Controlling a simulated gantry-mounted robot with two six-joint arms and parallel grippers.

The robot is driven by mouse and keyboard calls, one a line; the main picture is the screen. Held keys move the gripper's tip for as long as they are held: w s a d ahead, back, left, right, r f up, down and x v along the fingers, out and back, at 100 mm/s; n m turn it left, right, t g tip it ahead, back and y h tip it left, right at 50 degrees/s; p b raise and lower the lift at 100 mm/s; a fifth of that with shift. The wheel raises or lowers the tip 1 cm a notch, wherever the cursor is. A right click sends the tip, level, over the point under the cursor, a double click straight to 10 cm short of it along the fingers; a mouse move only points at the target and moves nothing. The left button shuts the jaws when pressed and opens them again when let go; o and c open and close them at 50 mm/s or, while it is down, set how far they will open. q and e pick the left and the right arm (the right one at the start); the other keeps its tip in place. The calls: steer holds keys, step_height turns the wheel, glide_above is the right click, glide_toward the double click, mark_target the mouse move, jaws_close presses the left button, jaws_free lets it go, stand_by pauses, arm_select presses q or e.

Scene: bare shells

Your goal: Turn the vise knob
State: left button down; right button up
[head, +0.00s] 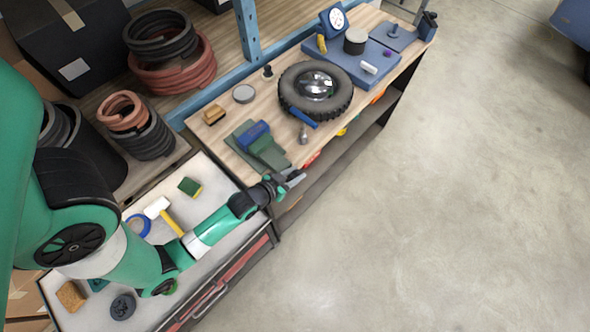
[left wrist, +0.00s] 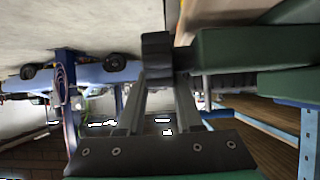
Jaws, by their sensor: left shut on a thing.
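The vise (head: 264,148), green with a blue part on top, stands at the near end of the wooden workbench. My left gripper (head: 292,179) is just off the vise's front end, at the bench edge. In the left wrist view its two fingers (left wrist: 158,62) come together at the end of the vise's green body (left wrist: 245,48). The gripper is shut on the vise knob, which is mostly hidden between the dark fingertips. How far the knob is turned cannot be told. My right gripper is not in view.
A tire (head: 291,92) with a shiny hub lies behind the vise on the workbench (head: 222,132). A blue-handled tool (head: 303,117) and a small metal part (head: 303,137) are near it. A hammer (head: 159,209) and sponge (head: 190,187) lie on the cart under my arm.

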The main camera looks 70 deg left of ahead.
arm_select(q)
steer(key=c, duration=0.8)
jaws_free()
steer(key=shift+c, duration=0.2)
steer(key=p+v, duration=0.1)
steer(key=v, duration=1)
steer(key=shift+s, duration=0.25)
steer(key=shift+d+r, duration=0.15)
